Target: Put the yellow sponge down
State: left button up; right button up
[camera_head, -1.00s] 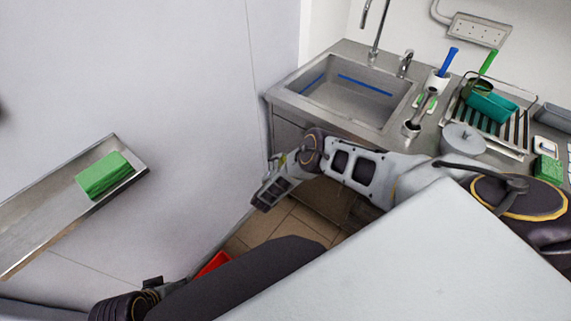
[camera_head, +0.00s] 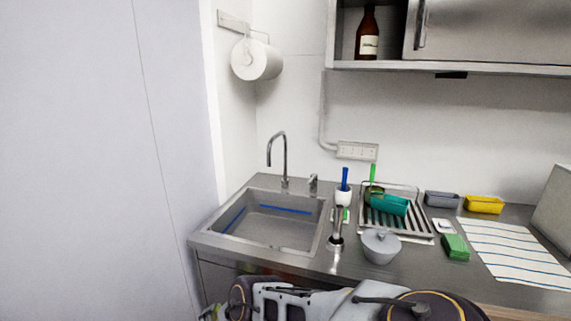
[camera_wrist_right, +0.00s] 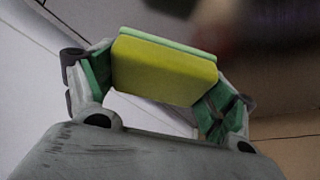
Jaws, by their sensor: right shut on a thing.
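The yellow sponge (camera_wrist_right: 165,70) has a green layer along its top edge. In the right wrist view it sits between the two fingers of my right gripper (camera_wrist_right: 158,88), which is shut on it. The sponge is not visible in the head view. My left gripper is in neither current view.
A steel counter holds a sink (camera_head: 265,222), a grey lidded pot (camera_head: 380,247), a dish rack (camera_head: 405,227), a green sponge (camera_head: 455,247), a striped cloth (camera_head: 520,252), a grey tray (camera_head: 441,199) and a yellow tray (camera_head: 484,204). Bare counter lies in front of the pot.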

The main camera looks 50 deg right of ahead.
pick_arm(q)
jog(key=shift+f, duration=0.1)
pick_arm(e)
jog(key=shift+w+a, duration=0.1)
dwell(0.5)
